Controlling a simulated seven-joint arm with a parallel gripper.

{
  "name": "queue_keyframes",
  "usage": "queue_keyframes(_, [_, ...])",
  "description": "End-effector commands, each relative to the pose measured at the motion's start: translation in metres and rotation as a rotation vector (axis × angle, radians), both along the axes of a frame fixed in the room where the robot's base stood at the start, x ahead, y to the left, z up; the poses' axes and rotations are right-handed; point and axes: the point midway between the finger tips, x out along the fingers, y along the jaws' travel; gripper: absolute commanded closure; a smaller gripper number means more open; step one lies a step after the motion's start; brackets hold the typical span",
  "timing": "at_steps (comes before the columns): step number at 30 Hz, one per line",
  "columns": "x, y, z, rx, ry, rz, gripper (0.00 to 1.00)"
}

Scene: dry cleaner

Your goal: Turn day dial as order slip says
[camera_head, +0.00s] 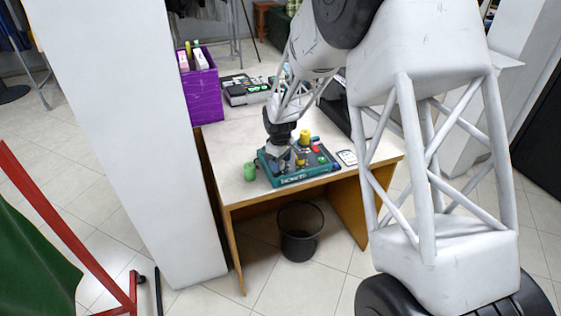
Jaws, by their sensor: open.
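A teal device (305,179) with lettering on its front side sits near the front edge of the white-topped desk (230,178). Its top carries a yellow cylinder (305,137), a red round part (316,149) and small green parts. I cannot tell which part is the day dial. A small white slip with dark marks (347,157) lies right of the device; its text is too small to read. My gripper (285,159) points down over the device's left half, open. The gripper hides part of the device's top, and I cannot tell whether it touches anything.
A green cup-like object (250,172) stands left of the device. A purple box (203,93) with bottles stands at the desk's back left, near a dark-and-grey machine (246,90). A white pillar (135,140) rises left of the desk. A dark bin (300,235) is underneath.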

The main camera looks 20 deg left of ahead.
Motion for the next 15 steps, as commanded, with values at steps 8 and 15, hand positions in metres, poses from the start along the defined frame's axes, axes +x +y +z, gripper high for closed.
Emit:
queue_keyframes(8, [0.0, 0.0, -0.0013, 0.0, 0.0, 0.0, 0.39])
queue_keyframes(15, [0.0, 0.0, -0.0012, 0.0, 0.0, 0.0, 0.69])
